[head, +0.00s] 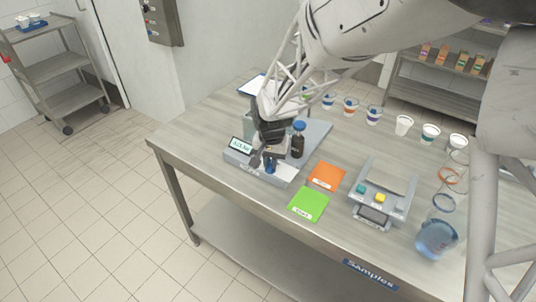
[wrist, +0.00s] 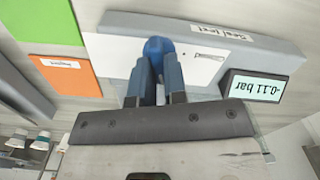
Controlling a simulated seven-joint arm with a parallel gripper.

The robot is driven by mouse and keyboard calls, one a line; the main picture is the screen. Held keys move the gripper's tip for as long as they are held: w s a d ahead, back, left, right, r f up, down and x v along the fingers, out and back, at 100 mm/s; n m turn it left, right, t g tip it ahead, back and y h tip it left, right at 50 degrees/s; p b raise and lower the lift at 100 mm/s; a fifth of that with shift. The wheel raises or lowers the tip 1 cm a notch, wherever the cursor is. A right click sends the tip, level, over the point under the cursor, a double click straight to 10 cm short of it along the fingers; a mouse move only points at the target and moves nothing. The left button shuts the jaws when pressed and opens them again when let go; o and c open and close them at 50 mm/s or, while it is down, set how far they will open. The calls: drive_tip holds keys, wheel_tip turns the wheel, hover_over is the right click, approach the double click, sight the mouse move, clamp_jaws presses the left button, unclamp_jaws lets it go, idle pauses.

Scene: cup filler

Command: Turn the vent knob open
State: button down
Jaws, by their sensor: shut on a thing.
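The blue knob (wrist: 157,46) stands on the white panel at the front of the grey device (head: 312,134). My gripper (wrist: 156,64) is shut on this knob, one finger on each side. In the head view my gripper (head: 264,158) is low over the device's front, and the knob shows small below it (head: 270,168). The knob's lower part is hidden between the fingers, and I cannot tell its turn angle. A small display (wrist: 257,87) on the device reads -0.11 bar; it shows at the device's left in the head view (head: 241,145).
A dark bottle with a blue cap (head: 298,143) stands close right of my gripper. An orange pad (head: 326,177) and a green pad (head: 308,204) lie in front. A scale (head: 383,193), a flask (head: 437,236) and several cups stand to the right.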

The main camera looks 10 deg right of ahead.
drive_tip(key=shift+m, duration=1.9)
drive_tip(key=shift+s, duration=0.1)
drive_tip(key=c, duration=1.2)
unclamp_jaws()
drive_tip(key=shift+o, duration=0.2)
drive_tip(key=shift+r, duration=0.15)
wheel_tip(320, 180, up, 7)
drive_tip(key=shift+r, duration=0.25)
